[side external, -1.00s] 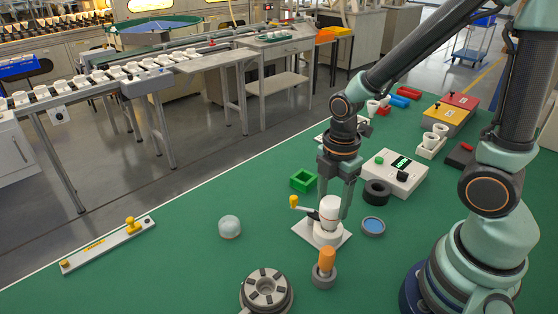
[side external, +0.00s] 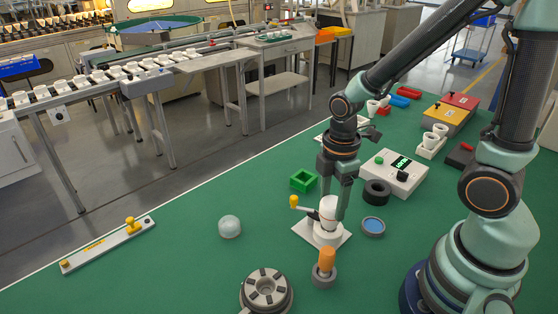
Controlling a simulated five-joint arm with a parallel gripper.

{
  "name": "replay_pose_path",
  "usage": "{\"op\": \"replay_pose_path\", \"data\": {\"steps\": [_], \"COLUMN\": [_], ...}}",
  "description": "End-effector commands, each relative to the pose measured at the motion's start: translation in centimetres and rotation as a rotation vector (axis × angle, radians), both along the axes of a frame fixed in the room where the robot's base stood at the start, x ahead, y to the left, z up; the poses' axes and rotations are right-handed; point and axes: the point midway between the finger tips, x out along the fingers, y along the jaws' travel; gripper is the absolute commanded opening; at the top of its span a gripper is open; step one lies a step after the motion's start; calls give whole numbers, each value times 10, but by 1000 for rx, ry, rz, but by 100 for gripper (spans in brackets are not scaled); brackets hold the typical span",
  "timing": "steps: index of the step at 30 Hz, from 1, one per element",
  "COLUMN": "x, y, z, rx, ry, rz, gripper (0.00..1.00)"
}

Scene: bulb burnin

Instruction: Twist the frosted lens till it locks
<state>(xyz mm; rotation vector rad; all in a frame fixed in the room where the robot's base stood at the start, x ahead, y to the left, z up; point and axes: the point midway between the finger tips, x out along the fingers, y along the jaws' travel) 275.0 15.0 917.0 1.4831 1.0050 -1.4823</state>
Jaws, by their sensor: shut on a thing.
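The frosted lens (side external: 328,208) is a white rounded piece, upright on top of a white round base in a clamp fixture (side external: 304,232) with a white plate and a yellow-knobbed lever. My gripper (side external: 334,208) points straight down, with its fingers shut around the lens. The fingers hide part of the lens, and the seam below it is too small to judge. A separate pale, translucent dome (side external: 230,227) lies on the green mat to the left.
A green square holder (side external: 303,180) stands behind the fixture. A black ring (side external: 377,192), a blue-centred dish (side external: 373,226) and a tester box (side external: 408,165) are to the right. An orange-handled tool (side external: 326,262) and a grey round chuck (side external: 266,290) are in front.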

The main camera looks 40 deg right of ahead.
Motion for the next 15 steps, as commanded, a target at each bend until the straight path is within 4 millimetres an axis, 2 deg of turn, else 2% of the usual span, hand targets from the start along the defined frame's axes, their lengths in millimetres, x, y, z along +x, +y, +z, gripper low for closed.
{"op": "replay_pose_path", "data": {"steps": [6,7,9,10,15], "x": [-1,-1,-1,-1,0], "y": [0,0,0,0,0], "z": [0,0,0,0,0], "rx": [0,0,0,0,0], "ry": [2,2,1,1,1], "rz": [-166,-181,-175,-175,-174], "gripper": [12,67,93,98,98]}}
